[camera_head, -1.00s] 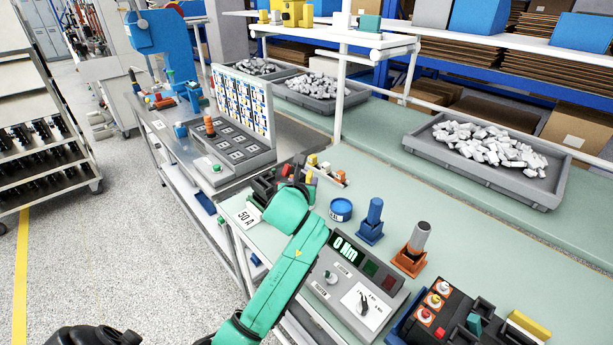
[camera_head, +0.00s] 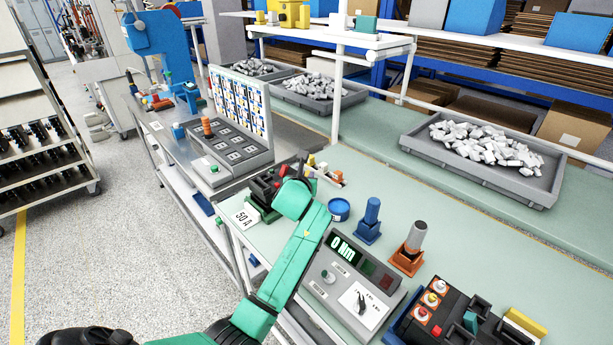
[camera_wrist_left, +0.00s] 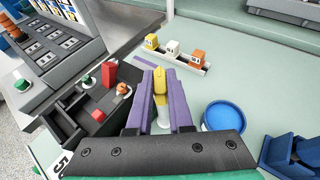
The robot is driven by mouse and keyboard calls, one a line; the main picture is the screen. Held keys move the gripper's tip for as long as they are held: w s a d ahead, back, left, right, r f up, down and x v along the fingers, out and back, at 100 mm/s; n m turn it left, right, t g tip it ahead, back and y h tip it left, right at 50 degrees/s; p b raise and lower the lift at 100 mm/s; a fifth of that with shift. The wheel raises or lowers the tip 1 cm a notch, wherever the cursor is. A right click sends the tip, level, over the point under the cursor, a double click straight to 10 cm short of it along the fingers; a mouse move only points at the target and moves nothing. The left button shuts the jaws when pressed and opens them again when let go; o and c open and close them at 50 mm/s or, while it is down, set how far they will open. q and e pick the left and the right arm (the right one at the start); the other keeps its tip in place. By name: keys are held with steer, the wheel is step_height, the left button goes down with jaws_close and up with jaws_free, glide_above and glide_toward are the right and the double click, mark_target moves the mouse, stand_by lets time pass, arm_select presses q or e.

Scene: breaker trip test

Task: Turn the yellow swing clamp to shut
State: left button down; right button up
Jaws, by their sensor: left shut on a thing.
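The yellow swing clamp (camera_wrist_left: 160,84) shows in the left wrist view as a yellow handle between the purple fingers of my left gripper (camera_wrist_left: 155,88). The gripper is shut on it. The clamp sits at the right side of a dark fixture (camera_wrist_left: 95,108) with a red block and a green button. In the head view, my green left wrist and the dark gripper (camera_head: 298,168) hide the clamp. The fixture (camera_head: 262,188) shows there just left of the wrist. My right gripper is in neither view.
A blue round tub (camera_wrist_left: 223,115) stands close right of the gripper. A small rack (camera_wrist_left: 172,55) with yellow, white and orange blocks lies beyond it. A grey torque unit (camera_head: 350,292), blue and orange holders stand nearer right.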

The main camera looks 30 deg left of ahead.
arm_select(q)
steer(key=shift+r+n+g+y+p, duration=0.2)
steer(key=shift+n+g+y+p, duration=0.4)
steer(key=shift+n+y+p, duration=0.75)
steer(key=shift+d+g+p, duration=0.1)
steer(key=shift+g+p, duration=0.2)
steer(key=shift+p, duration=0.25)
steer(key=shift+w+d+f+n+g+y, duration=0.15)
steer(key=shift+n+g+y, duration=0.35)
steer(key=shift+n+y, duration=0.5)
steer(key=shift+f+n+g+y+b, duration=0.25)
steer(key=shift+n+g+y+b, duration=0.85)
steer(key=shift+n, duration=0.15)
steer(key=n+g+y+b, duration=0.1)
steer(key=n+g+b, duration=0.1)
steer(key=b, duration=0.2)
steer(key=shift+w+n+g+y, duration=0.1)
steer(key=shift+n+g+y, duration=0.15)
steer(key=shift+n+g, duration=0.05)
steer(key=shift+r+n+g+b, duration=0.15)
steer(key=shift+n+g+b, duration=0.35)
steer(key=shift+g+b, duration=0.15)
steer(key=c, duration=0.8)
jaws_free()
